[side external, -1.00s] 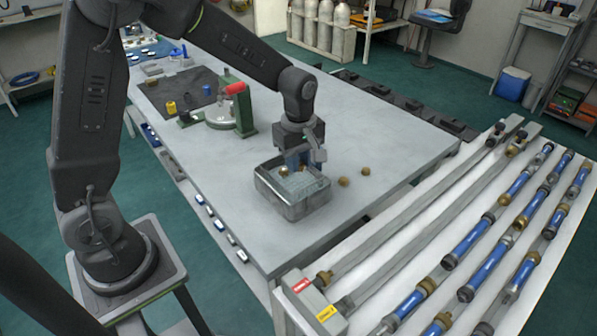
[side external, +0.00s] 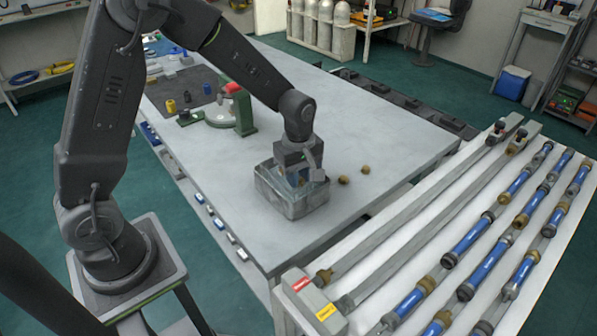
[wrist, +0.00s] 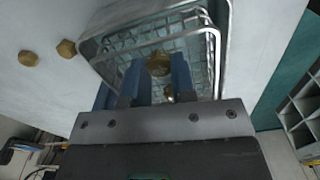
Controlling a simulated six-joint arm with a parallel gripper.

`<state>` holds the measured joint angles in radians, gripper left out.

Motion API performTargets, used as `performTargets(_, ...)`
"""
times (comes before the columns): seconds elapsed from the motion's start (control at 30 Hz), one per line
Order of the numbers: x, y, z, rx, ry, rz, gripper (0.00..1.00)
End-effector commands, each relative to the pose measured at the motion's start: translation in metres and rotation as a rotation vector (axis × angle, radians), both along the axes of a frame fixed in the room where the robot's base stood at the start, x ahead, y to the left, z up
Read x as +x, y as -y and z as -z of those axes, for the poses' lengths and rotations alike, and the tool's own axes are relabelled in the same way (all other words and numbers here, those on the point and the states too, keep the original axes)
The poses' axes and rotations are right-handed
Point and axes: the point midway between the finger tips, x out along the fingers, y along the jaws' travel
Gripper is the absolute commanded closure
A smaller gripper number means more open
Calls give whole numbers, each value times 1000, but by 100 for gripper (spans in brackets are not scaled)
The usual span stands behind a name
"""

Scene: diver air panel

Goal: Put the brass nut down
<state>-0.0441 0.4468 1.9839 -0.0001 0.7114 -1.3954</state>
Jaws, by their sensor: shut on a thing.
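My gripper (side external: 298,182) points down into a wire-mesh basket with a metal rim (side external: 270,192) on the grey bench. In the wrist view its two blue fingers (wrist: 155,72) are shut on a brass nut (wrist: 158,64), which shows between their tips, inside the basket's rim. Whether the nut touches the basket floor I cannot tell. A second, smaller-looking brass piece (wrist: 168,94) shows lower between the fingers, partly hidden. In the side view the fingertips and held nut are mostly hidden by the gripper and basket wall.
Two more brass nuts, a nearer one (side external: 344,180) and a farther one (side external: 365,170), lie on the bench right of the basket. A green-and-red fixture (side external: 238,110) stands farther back. A rack of blue cylinders (side external: 465,245) is at the right.

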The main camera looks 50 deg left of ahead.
Motion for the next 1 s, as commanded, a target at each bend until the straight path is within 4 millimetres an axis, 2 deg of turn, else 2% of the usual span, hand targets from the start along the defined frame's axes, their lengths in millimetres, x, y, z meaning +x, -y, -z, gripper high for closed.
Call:
performTargets(0.07, 0, 0, 0, 0, 0, 0, 99)
performTargets(0.1, 0, 0, 0, 0, 0, 0, 74)
performTargets(0.33, 0, 0, 0, 0, 0, 0, 52)
performTargets(0.67, 0, 0, -4, 0, 2, 0, 51)
performTargets(0.83, 1, 0, -28, 0, 5, 0, 51)
performTargets(1.0, 1, 0, -66, 0, 7, 0, 51)
